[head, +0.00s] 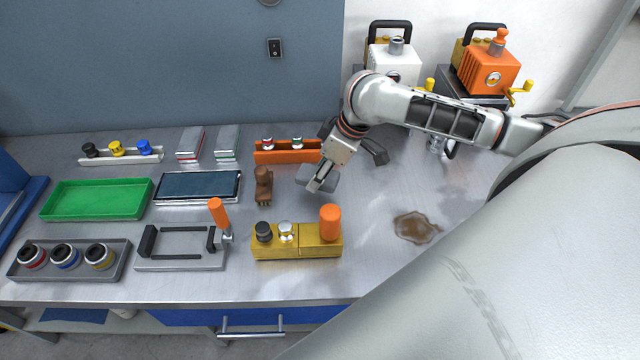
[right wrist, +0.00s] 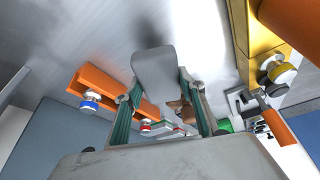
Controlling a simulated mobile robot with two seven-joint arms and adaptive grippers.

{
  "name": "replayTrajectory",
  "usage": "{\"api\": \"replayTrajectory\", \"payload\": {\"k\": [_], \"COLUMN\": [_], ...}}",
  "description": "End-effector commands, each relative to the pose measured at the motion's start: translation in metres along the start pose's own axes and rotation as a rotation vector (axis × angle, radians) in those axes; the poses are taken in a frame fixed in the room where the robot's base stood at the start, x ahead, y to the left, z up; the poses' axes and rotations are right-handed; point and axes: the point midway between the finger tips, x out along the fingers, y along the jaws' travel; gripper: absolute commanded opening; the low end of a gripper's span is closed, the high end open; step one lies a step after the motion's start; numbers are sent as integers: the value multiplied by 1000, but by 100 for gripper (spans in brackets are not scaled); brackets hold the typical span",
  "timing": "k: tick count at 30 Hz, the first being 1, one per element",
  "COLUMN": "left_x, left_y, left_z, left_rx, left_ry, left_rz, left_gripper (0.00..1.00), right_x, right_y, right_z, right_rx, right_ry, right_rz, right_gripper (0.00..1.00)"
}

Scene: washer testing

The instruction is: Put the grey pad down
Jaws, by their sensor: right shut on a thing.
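My right gripper (head: 318,184) reaches in from the right and points down over the middle of the table. It is shut on the grey pad (head: 331,174), which is partly hidden by the fingers. In the right wrist view the pad (right wrist: 156,75) sits between the two green-lined fingers (right wrist: 160,108) and sticks out beyond their tips. The pad appears to be above the metal tabletop (head: 370,272); the exact gap is hard to tell. My left gripper is not in view.
An orange rack (head: 285,156) stands behind the gripper, a brown object (head: 263,186) to its left, and a yellow block with an orange knob (head: 296,243) in front. A brown stain (head: 417,227) lies to the right, with bare tabletop around it.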

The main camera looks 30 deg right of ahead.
Motion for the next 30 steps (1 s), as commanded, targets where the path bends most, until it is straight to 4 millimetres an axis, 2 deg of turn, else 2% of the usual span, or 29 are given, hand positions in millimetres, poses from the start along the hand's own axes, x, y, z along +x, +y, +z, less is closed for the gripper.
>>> {"api": "replayTrajectory", "payload": {"k": [5, 12, 25, 26, 27, 28, 30], "left_x": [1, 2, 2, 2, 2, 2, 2], "left_y": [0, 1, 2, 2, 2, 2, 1], "left_z": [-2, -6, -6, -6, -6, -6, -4], "left_rx": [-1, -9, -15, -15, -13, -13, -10], "left_ry": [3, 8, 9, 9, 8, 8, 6], "left_rz": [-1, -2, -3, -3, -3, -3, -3], "left_gripper": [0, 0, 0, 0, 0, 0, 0], "right_x": [9, 37, 43, 43, 43, 43, 43], "right_y": [0, 0, 0, 0, 0, 0, 0], "right_z": [4, 16, 18, 18, 18, 18, 18], "right_rx": [1, 2, 0, 0, 0, 0, 0], "right_ry": [-1, -1, -1, -1, -1, -1, -1], "right_rz": [0, -1, 1, 2, 1, 1, 1], "right_gripper": [19, 19, 19, 42, 52, 56, 56]}}
